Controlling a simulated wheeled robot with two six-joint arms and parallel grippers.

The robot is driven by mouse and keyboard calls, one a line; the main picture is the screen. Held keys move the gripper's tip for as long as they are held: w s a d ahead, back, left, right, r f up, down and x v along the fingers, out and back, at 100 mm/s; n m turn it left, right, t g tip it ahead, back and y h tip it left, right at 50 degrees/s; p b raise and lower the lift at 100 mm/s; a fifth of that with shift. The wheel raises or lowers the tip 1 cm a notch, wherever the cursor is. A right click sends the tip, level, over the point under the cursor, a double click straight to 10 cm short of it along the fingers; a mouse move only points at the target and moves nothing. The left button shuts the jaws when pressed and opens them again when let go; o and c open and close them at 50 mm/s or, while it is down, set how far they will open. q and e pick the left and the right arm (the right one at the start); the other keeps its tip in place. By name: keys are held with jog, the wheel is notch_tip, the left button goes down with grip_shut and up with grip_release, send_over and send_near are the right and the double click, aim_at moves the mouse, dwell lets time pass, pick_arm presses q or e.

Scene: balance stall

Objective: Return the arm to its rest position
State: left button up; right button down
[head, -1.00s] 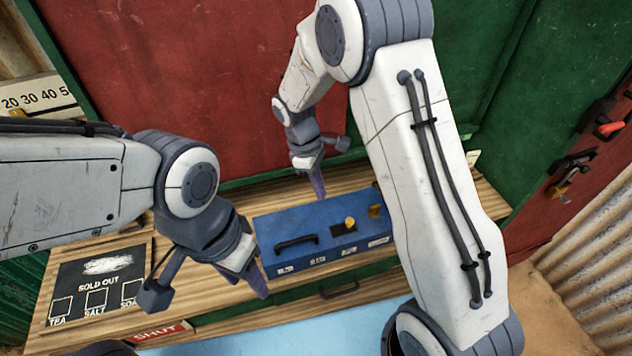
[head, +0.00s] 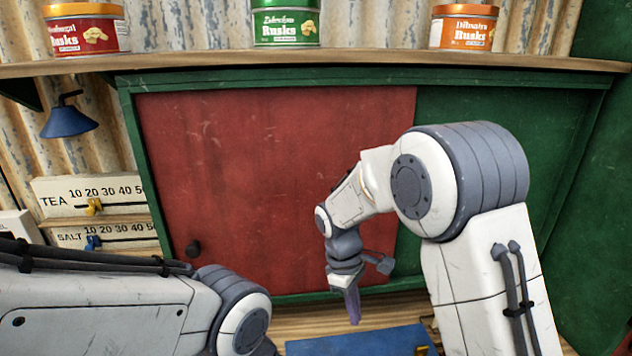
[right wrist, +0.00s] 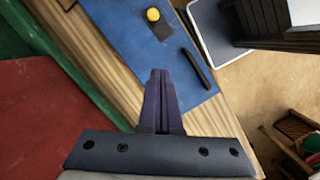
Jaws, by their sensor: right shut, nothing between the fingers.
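My right gripper (head: 352,305) hangs fingers down in front of the red sliding panel (head: 270,180) in the head view. In the right wrist view its purple fingers (right wrist: 161,90) are together, with nothing between them. Below them lies the blue box (right wrist: 130,30), with a yellow knob (right wrist: 152,14) and a black handle (right wrist: 197,69). The box top (head: 360,343) also shows at the bottom of the head view. My left arm comes in at the lower left of the head view. Its gripper is outside the picture.
A wooden counter (head: 300,325) runs beneath the panel. A shelf (head: 350,62) above holds a red tin (head: 88,32), a green tin (head: 286,24) and an orange tin (head: 463,27). Sliding scales marked TEA (head: 85,192) and SALT (head: 110,235) and a blue lamp (head: 68,122) are at the left.

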jog(key=s+a+r+m+y+b, duration=0.1)
jog(key=s+a+m, duration=0.1)
jog(key=s, duration=1)
jog(key=s+a+r+m+t+y+b, duration=0.1)
jog(key=s+a+r+y+b, duration=0.1)
jog(key=s, duration=1)
jog(key=shift+a+r+m, duration=0.3)
jog(key=shift+a+m, duration=0.1)
jog(key=shift+a, duration=0.25)
